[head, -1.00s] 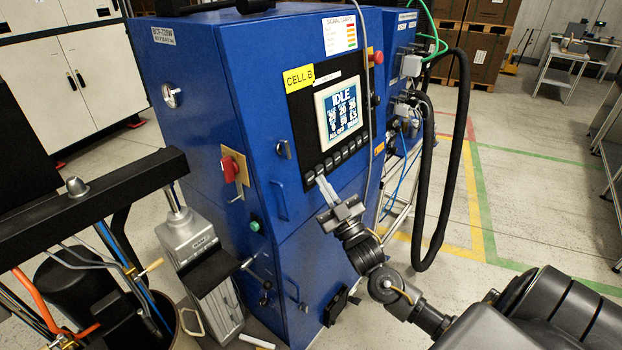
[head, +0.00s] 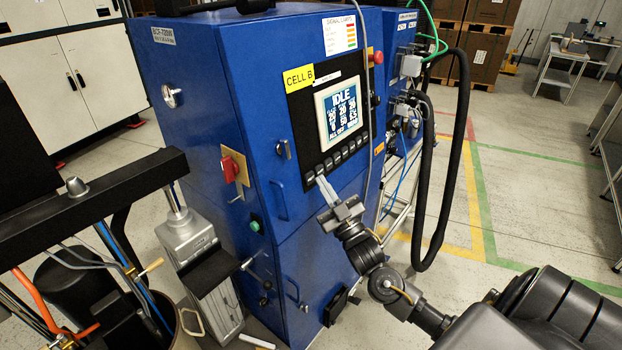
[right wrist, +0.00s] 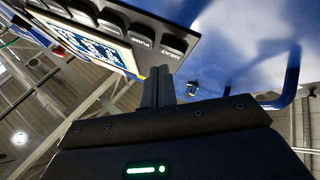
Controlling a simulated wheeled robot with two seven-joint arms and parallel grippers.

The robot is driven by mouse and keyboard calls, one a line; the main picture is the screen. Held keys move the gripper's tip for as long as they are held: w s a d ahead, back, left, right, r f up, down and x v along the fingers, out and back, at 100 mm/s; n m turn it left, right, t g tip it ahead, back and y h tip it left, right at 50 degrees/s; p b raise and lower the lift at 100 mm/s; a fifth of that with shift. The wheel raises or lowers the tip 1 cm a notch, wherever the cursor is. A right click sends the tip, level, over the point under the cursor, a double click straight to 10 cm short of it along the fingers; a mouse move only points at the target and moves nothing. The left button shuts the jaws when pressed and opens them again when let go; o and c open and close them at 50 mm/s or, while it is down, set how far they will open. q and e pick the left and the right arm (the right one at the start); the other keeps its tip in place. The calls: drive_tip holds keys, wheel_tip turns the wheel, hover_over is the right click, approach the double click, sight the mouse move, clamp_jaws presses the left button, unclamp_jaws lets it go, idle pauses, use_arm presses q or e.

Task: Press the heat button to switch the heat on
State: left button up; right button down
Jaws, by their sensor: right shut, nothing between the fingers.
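The heat button (right wrist: 174,44) is the end key of the row under the screen, with HEAT printed on it in the right wrist view. In the head view it is the leftmost key (head: 310,177). My right gripper (head: 320,179) is shut and empty, its fingertips at the left end of the key row. In the right wrist view its fingertips (right wrist: 160,70) are right by the lower edge of the heat button. I cannot tell whether they touch it. The screen (head: 339,110) reads IDLE. My left gripper is not in view.
The pump key (right wrist: 140,41) sits beside the heat button. The blue cabinet (head: 210,120) carries a red emergency button (head: 376,57), a red switch (head: 229,169) and a green button (head: 254,225). A thick black hose (head: 455,160) hangs to the right.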

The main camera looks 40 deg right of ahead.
drive_tip(key=shift+w, duration=0.1)
idle(0.3)
drive_tip(key=shift+w+a, duration=0.1)
drive_tip(key=shift+w, duration=0.25)
drive_tip(key=shift+w+a+f, duration=0.15)
drive_tip(key=shift+w, duration=0.25)
idle(0.7)
drive_tip(key=shift+s, duration=0.1)
drive_tip(key=shift+s+d, duration=0.25)
drive_tip(key=shift+s, duration=0.5)
drive_tip(key=shift+r+p, duration=0.2)
drive_tip(key=shift+p, duration=0.15)
drive_tip(key=s, duration=0.1)
drive_tip(key=s+d+p, duration=0.1)
drive_tip(key=s, duration=0.1)
drive_tip(key=s+r, duration=0.1)
drive_tip(key=shift+s+d+p, duration=0.25)
drive_tip(key=shift+s+p, duration=0.1)
drive_tip(key=shift+p, duration=0.05)
